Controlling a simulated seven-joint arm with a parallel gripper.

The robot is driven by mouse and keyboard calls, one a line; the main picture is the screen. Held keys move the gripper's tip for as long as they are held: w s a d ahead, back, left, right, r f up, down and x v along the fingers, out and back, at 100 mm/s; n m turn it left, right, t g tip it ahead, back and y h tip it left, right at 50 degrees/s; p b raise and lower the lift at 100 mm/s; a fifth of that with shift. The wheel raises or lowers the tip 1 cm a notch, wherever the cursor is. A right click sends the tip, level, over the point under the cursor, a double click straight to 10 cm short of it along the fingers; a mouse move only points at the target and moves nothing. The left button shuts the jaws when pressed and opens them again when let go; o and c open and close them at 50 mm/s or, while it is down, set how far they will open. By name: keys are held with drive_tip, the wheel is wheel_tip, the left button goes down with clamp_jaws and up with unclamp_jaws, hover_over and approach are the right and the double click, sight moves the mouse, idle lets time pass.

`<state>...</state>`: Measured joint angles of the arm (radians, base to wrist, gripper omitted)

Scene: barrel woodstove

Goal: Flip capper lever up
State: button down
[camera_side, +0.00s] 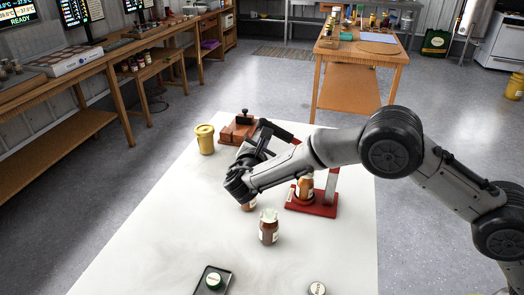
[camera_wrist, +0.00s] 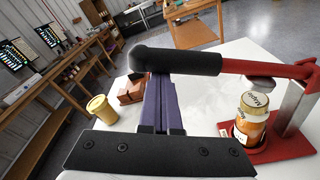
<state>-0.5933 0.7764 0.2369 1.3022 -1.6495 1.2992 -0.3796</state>
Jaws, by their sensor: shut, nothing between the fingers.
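The red capper (camera_side: 325,211) stands on the white table with a filled jar (camera_side: 305,188) on its base; the jar also shows in the wrist view (camera_wrist: 251,118). Its lever, a red arm (camera_wrist: 262,68) with a thick black grip (camera_wrist: 178,60), lies roughly level across the wrist view. My gripper (camera_wrist: 161,92) is shut and empty, its fingers together. The fingers reach up to the left part of the grip, which hides their tips. I cannot tell whether they touch it. In the side view my gripper (camera_side: 261,146) is close to the lever's end.
A yellow tub (camera_side: 204,140) and a wooden block tool (camera_side: 238,131) stand at the far left of the table. A jar (camera_side: 268,229) stands in front of the capper, another (camera_side: 249,204) partly behind my wrist. A dark tray (camera_side: 202,290) and a lid (camera_side: 317,288) lie near the front.

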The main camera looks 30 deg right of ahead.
drive_tip(key=s+d+r+m+t, duration=0.2)
drive_tip(key=s+d+r+m, duration=1)
drive_tip(key=s+d+r, duration=0.1)
drive_tip(key=shift+s+d+r, duration=0.3)
drive_tip(key=shift+d, duration=0.1)
drive_tip(key=shift+d, duration=0.1)
idle(0.4)
drive_tip(key=v, duration=1)
drive_tip(key=shift+a+y, duration=0.3)
drive_tip(key=shift+w, duration=0.1)
drive_tip(key=shift+d, duration=0.1)
